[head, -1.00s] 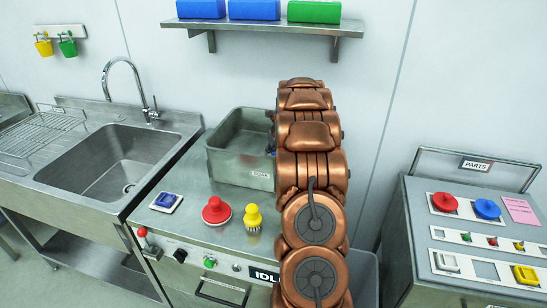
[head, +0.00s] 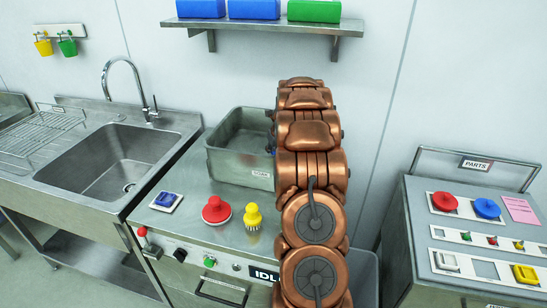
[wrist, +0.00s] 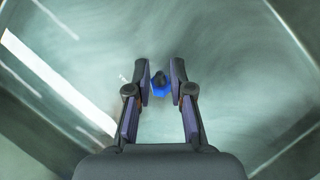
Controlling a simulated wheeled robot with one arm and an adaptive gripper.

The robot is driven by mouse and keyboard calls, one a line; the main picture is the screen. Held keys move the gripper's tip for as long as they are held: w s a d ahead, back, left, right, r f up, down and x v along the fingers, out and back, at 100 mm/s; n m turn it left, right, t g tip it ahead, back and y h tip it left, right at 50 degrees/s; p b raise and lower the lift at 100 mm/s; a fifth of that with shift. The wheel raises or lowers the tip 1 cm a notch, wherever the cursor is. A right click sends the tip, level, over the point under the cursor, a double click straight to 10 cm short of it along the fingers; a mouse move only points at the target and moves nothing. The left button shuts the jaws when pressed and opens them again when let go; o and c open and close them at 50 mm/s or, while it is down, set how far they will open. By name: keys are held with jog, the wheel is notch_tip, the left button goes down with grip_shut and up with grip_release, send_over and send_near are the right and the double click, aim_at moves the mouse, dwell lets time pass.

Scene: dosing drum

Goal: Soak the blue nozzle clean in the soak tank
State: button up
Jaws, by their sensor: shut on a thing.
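The soak tank (head: 227,164) is a grey metal box with a label, on the steel counter; its right part is hidden behind my arm. In the wrist view my gripper (wrist: 162,76) points down into the tank, whose pale floor (wrist: 225,90) fills most of the picture. The blue nozzle (wrist: 160,92), with a dark middle, sits between the fingertips, and my gripper is shut on it. I cannot tell whether the nozzle touches the tank floor. In the head view my arm hides the gripper and the nozzle.
On the counter before the tank are a blue piece on a white plate (head: 166,202), a red knob-shaped piece (head: 216,211) and a yellow brush (head: 253,217). The sink (head: 110,165) is at left, the parts stand (head: 475,235) at right. A shelf (head: 265,27) hangs above.

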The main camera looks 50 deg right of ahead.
jog(key=shift+r, duration=0.15)
jog(key=shift+r+p, duration=3.4)
jog(key=shift+r, duration=0.9)
notch_tip(320, 180, up, 8)
send_over(273, 153)
jog(key=shift+r, duration=0.1)
jog(key=shift+r, duration=1.95)
